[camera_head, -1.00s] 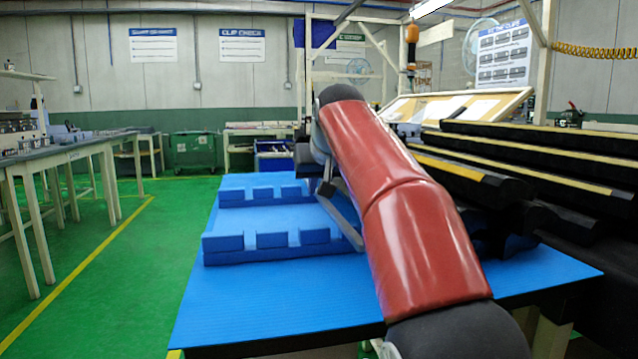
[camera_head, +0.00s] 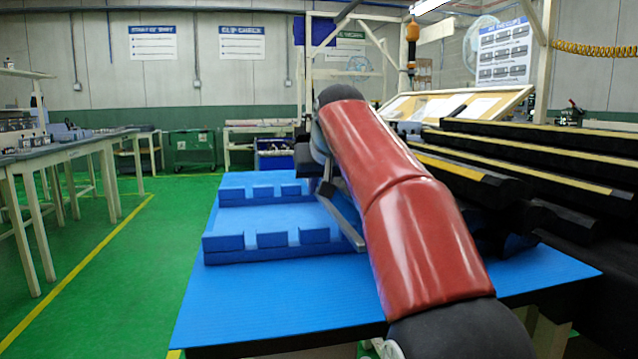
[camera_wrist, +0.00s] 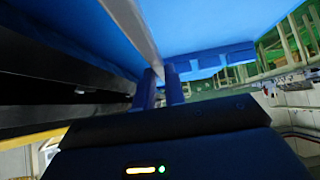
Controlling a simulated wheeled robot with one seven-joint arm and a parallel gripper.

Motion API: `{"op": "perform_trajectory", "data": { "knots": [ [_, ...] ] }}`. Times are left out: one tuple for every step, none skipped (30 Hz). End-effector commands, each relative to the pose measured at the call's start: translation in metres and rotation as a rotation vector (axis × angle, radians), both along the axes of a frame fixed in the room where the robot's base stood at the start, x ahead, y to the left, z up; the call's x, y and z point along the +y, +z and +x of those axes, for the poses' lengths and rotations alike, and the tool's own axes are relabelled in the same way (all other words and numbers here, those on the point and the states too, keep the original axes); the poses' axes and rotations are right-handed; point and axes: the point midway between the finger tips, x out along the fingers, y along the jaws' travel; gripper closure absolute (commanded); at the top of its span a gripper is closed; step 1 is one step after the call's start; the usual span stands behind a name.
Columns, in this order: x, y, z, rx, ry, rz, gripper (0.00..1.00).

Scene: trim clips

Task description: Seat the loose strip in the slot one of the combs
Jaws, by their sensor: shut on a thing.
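Two blue combs stand on the blue table. The near comb (camera_head: 225,253) and the far comb (camera_head: 232,200) lie one behind the other, left of my arm, with their slots facing up. The grey loose strip (camera_head: 345,218) slants along the right side of the combs, partly behind my red arm. In the wrist view the strip (camera_wrist: 138,32) runs down between the two fingers of my gripper (camera_wrist: 160,78), which is shut on it. In the head view my arm hides most of the gripper. Whether the strip touches a comb cannot be told.
The blue table top (camera_head: 270,300) is clear in front of the near comb. Long black trim pieces (camera_head: 540,165) with yellowish edges are stacked at the right, close to my arm. A slanted board (camera_head: 450,105) with papers stands behind. Green floor lies open at the left.

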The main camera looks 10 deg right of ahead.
Motion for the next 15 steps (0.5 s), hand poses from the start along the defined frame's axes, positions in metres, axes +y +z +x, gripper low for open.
{"op": "perform_trajectory", "data": {
  "knots": [
    [0.000, 0.000, 0.000, 0.000, 0.000, 0.000, 1.00],
    [0.000, -0.001, 0.000, 0.000, 0.000, 0.000, 1.00],
    [0.000, -0.002, 0.000, 0.000, 0.000, 0.000, 1.00],
    [0.000, -0.002, 0.000, 0.000, 0.000, 0.000, 1.00],
    [0.000, -0.003, 0.000, 0.000, 0.000, 0.000, 1.00],
    [0.000, -0.004, 0.000, 0.000, 0.000, 0.000, 1.00],
    [0.000, -0.005, 0.000, 0.000, 0.000, 0.000, 1.00],
    [0.000, -0.005, 0.000, -0.001, 0.000, 0.000, 1.00],
    [0.000, -0.007, 0.000, -0.001, 0.000, 0.000, 1.00],
    [0.000, -0.007, 0.000, -0.001, 0.000, 0.000, 1.00],
    [0.000, -0.008, 0.000, -0.001, 0.000, 0.000, 1.00],
    [0.000, -0.009, 0.000, 0.000, 0.000, 0.000, 1.00],
    [0.000, -0.010, 0.000, 0.000, 0.000, 0.000, 1.00],
    [0.000, -0.011, 0.000, 0.000, 0.000, 0.000, 1.00],
    [0.000, -0.012, 0.000, 0.000, 0.000, 0.000, 1.00]
  ]
}}
